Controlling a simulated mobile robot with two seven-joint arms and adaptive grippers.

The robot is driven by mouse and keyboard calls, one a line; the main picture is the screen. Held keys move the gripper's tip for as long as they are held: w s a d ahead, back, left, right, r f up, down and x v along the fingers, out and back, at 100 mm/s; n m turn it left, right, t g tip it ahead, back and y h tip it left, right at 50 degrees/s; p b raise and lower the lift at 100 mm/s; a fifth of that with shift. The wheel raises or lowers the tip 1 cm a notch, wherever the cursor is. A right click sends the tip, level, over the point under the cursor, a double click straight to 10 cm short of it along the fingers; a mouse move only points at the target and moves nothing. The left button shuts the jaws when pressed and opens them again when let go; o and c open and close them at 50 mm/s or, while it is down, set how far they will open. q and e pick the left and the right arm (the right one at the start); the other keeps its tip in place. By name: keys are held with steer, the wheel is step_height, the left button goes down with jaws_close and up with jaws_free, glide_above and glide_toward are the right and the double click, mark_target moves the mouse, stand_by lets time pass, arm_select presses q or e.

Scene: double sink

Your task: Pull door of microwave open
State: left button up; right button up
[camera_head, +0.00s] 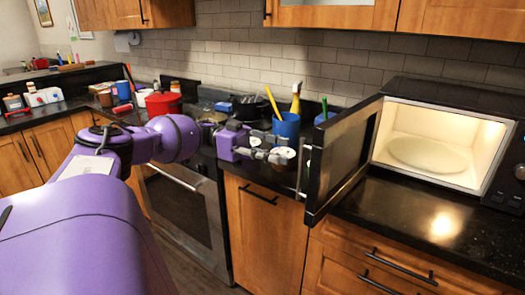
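The microwave (445,105) stands on the dark counter at the right, its lit interior and round glass plate (425,153) in plain view. Its door (345,155) is swung wide open toward the front left, with its free edge over the counter's front. The handle (301,172) is at that free edge. My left arm reaches in from the left. My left gripper (285,149) is just left of the door's free edge, beside the handle. Its grey fingers look apart with nothing seen between them; whether a tip touches the handle is unclear. My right gripper is not in view.
A blue utensil cup (286,128) and small white-topped pots stand close behind my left gripper. The counter in front of the microwave (430,218) is clear. Wooden drawers and cabinets lie below.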

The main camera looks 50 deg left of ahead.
arm_select(q)
steer(key=shift+v, duration=2.2)
